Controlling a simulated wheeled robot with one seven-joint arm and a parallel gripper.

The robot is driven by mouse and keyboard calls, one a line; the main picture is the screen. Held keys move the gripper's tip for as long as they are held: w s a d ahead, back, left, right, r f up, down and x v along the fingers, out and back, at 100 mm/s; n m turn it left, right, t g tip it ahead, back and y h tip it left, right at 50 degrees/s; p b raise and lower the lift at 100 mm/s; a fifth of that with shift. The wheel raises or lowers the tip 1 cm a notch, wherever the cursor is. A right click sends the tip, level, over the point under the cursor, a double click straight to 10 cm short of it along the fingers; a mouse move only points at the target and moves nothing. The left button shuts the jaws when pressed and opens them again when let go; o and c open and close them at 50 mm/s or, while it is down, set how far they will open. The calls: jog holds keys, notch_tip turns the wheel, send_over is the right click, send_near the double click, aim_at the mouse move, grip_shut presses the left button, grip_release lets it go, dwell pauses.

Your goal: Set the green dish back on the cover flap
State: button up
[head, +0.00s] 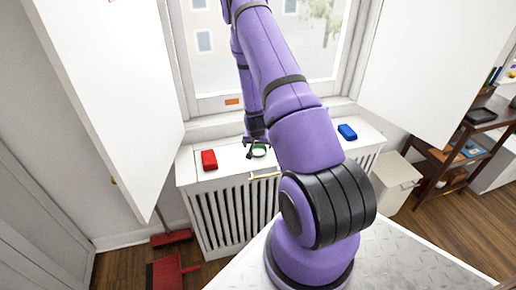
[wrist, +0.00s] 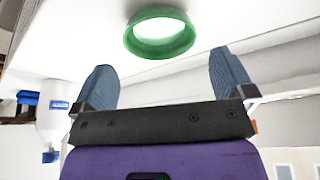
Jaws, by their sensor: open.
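The green dish (head: 259,151) is on the white top of the radiator cover (head: 232,160) under the window. In the wrist view the dish (wrist: 160,49) shows as a green ring with a pale middle, against the white surface. My gripper (head: 253,149) is close beside it. In the wrist view my gripper (wrist: 162,68) has its two blue-grey fingers wide apart, with the dish just beyond the tips and nothing held. A brass handle (head: 264,175) is at the front edge of the cover top. I cannot clearly tell the flap's outline; my arm hides part of the top.
White panels (head: 110,90) flank the window. A white bin (head: 395,181) and a dark shelf (head: 478,135) stand right.

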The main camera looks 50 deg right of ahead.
jog(key=s+a+r+n+t+y, duration=0.1)
jog(key=a+r+n, duration=0.1)
jog(key=a+r, duration=0.75)
jog(key=s+a+r+n+y, duration=0.1)
jog(key=a+r, duration=0.3)
jog(key=r, duration=1.1)
jog(key=s+a+r+n+t, duration=0.1)
jog(key=a+r+n, duration=0.1)
jog(key=a+r, duration=0.75)
jog(key=s+a+r+n+y, duration=0.1)
jog(key=s+a+r+n, duration=0.2)
jog(key=s+a+r, duration=0.2)
jog(key=s+a+r+n, duration=0.2)
jog(key=s+a+r, duration=0.3)
jog(key=s+r, duration=0.6)
jog(key=s, duration=0.5)
jog(key=shift+s+a+n+y, duration=0.2)
jog(key=shift+s+n+y, duration=0.1)
jog(key=shift+n+y, duration=0.1)
